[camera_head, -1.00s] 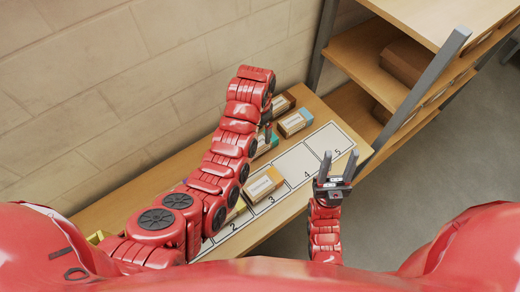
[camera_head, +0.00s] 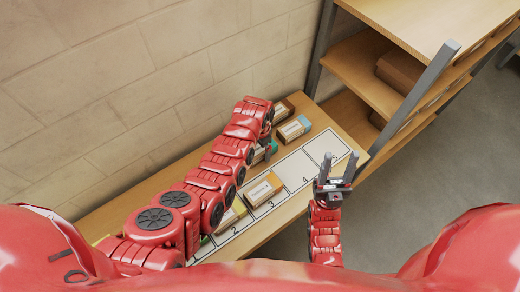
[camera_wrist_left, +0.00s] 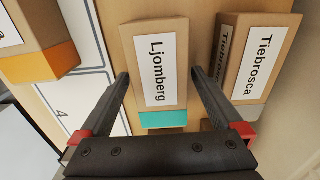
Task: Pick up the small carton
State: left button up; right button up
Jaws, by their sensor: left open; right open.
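Several small cartons with white labels lie on the wooden bench; which one the task means I cannot tell. In the left wrist view, a carton labelled Ljomberg (camera_wrist_left: 160,70) with a teal end lies between the spread fingers of my open left gripper (camera_wrist_left: 160,85). I cannot tell whether they touch it. In the head view my left gripper (camera_head: 268,144) points down at the bench, its hand hiding much of that carton. A carton labelled Tiebrosca (camera_wrist_left: 255,60) lies right of the right finger. My right gripper (camera_head: 338,165) is open and empty, apart from the cartons.
A numbered white strip (camera_head: 295,170) runs along the bench. An orange-ended carton (camera_head: 263,189) lies on slot 3; slots 4 and 5 are clear. Another carton (camera_head: 292,130) and a brown one (camera_head: 283,111) lie towards the wall. A shelf (camera_head: 365,100) stands right.

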pick_arm(q)
grip_shut()
dwell(0.5)
jog(key=shift+w+r, duration=0.1)
jog(key=shift+r, duration=0.05)
